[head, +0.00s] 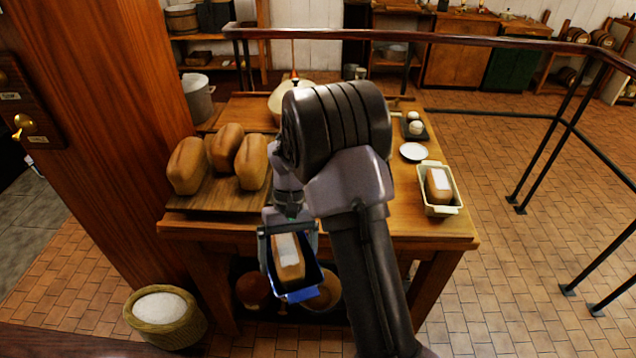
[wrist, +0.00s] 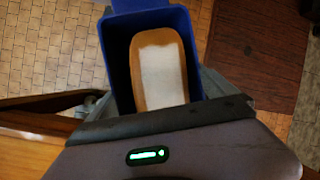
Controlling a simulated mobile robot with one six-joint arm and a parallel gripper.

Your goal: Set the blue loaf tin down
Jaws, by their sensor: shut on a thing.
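The blue loaf tin (head: 300,294) holds a brown loaf (head: 290,262) with a white patch on top. My gripper (head: 288,229) is shut on the tin at its end nearest the table. The tin hangs off the near side of the wooden table (head: 400,226), in front of its edge and clear of the tabletop. In the wrist view the blue tin (wrist: 117,60) and its loaf (wrist: 160,65) fill the upper middle. The fingertips' grip on the rim is partly hidden.
Several loaves (head: 187,165) stand on a board at the table's left. A cream loaf tin (head: 440,208) with a loaf and a white saucer (head: 413,151) are at the right. A pot (head: 285,98) stands behind my arm. A basket (head: 163,317) is on the floor.

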